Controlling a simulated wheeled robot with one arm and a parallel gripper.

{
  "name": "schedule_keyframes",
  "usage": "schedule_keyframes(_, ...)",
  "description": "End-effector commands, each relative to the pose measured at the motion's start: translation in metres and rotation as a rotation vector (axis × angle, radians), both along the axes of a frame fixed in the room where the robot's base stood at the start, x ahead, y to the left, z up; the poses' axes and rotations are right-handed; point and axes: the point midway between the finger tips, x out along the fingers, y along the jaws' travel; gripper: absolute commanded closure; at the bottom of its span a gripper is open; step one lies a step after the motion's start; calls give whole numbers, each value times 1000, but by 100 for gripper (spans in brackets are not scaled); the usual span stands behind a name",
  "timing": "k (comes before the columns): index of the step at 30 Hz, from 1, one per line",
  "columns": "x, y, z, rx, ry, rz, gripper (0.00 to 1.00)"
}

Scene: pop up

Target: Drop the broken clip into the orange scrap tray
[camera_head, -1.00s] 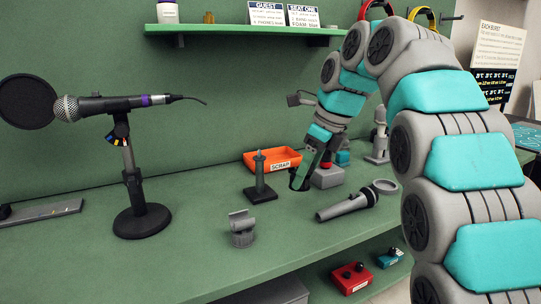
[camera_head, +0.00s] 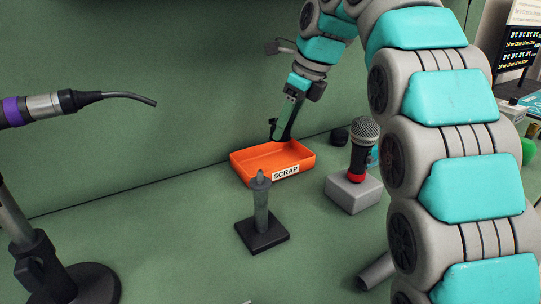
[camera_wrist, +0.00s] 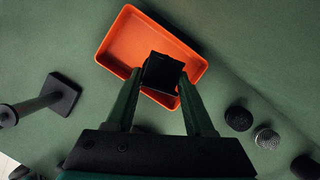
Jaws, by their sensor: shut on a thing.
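The orange scrap tray (camera_head: 258,160), labelled "SCRAP", sits on the green bench against the back wall. It looks empty in the part that shows. My gripper (camera_head: 273,136) is over the tray's right back part, pointing down. In the wrist view my gripper (camera_wrist: 161,85) is shut on a small black piece, the broken clip (camera_wrist: 163,68), which covers part of the tray (camera_wrist: 120,42) beneath it. In the head view the clip (camera_head: 273,123) shows only as a small dark bit at the fingertips. The exact height above the tray floor is hard to tell.
A grey post on a black base (camera_head: 262,232) stands in front of the tray. A microphone (camera_head: 363,145) stands upright in a grey block (camera_head: 353,193) to the right. A dark round piece (camera_head: 339,136) lies behind it. A microphone stand (camera_head: 45,262) is at left.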

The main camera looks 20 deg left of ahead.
Motion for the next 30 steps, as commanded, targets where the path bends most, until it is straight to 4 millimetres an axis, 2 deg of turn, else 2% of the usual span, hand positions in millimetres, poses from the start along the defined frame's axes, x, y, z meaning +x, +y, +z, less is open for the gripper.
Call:
schedule_keyframes(16,0,0,-49,-1,4,-1,100)
schedule_keyframes(29,0,0,-57,-2,1,1,100)
schedule_keyframes(30,0,0,-57,-2,1,0,46)
